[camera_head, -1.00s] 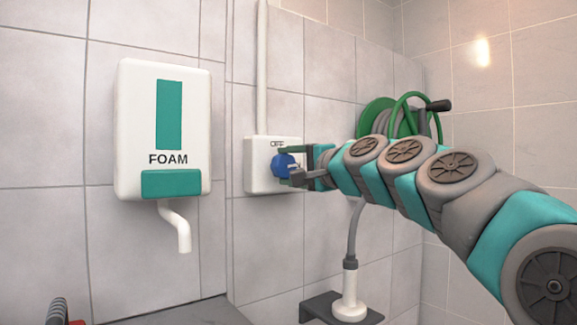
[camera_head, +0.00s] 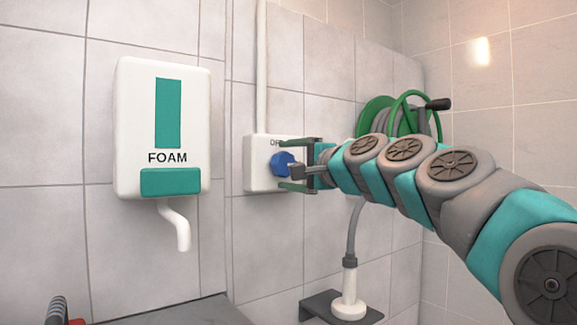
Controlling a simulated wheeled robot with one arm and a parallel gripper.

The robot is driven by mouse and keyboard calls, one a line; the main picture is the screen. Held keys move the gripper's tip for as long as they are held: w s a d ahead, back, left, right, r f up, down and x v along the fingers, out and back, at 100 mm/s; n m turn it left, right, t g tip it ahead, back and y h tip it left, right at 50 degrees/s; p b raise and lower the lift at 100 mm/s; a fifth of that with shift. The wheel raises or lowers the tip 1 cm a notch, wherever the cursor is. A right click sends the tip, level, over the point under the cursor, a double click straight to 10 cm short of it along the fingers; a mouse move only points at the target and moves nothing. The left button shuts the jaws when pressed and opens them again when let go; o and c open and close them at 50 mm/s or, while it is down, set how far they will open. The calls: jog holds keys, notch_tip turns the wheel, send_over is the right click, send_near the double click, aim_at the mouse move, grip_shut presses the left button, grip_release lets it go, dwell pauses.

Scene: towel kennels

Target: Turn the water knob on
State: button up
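The blue water knob (camera_head: 281,164) sits on the front of a white wall box (camera_head: 257,170). Lettering above the knob is partly hidden by my gripper; the letters that show look like the start of "OFF". My gripper (camera_head: 284,166) is at the box from the right, its fingers spread wide, one above and one below the knob. The fingers look apart from the knob, with a gap on both sides. The right side of the box is hidden behind my gripper.
A white foam dispenser (camera_head: 126,128) with a spout hangs on the wall to the left. A green hose reel (camera_head: 373,112) is behind my arm. A grey hose and white nozzle (camera_head: 349,292) stand on a dark shelf (camera_head: 318,300) below. A grey surface edge is at lower left.

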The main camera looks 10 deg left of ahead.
jog(key=shift+o, duration=0.2)
jog(key=b+v, duration=0.1)
jog(key=v, duration=0.7)
dwell(0.6)
